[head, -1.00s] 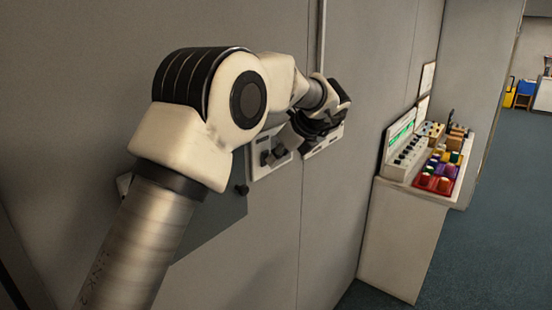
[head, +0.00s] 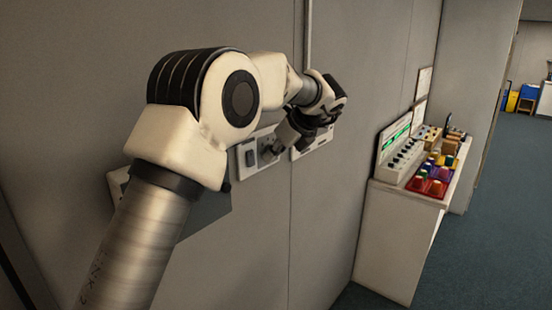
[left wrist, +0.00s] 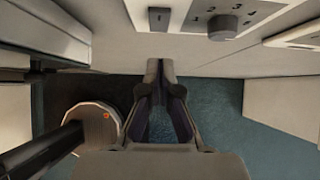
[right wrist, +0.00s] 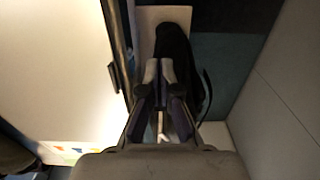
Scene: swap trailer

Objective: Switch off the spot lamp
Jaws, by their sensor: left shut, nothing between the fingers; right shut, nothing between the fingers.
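No spot lamp can be made out for certain. In the head view, a pale wall plate with a dark rocker switch (head: 249,157) and a rotary knob (head: 268,152) is beside my left gripper (head: 283,137), which partly covers it. In the left wrist view, the small dark rocker (left wrist: 158,19) and the round knob (left wrist: 222,26) sit on the plate above the fingertips. My left gripper (left wrist: 160,66) is shut and empty, apart from the rocker in that picture. My right gripper (right wrist: 160,68) is shut and empty in the right wrist view, over an unclear dark shape.
Another pale wall panel (head: 318,142) is just right of the plate. A white cabinet (head: 392,245) stands further right with a control box (head: 396,150) and several coloured pieces on top. A bright white surface (right wrist: 55,70) fills the left of the right wrist view. Blue floor (head: 480,260) is clear.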

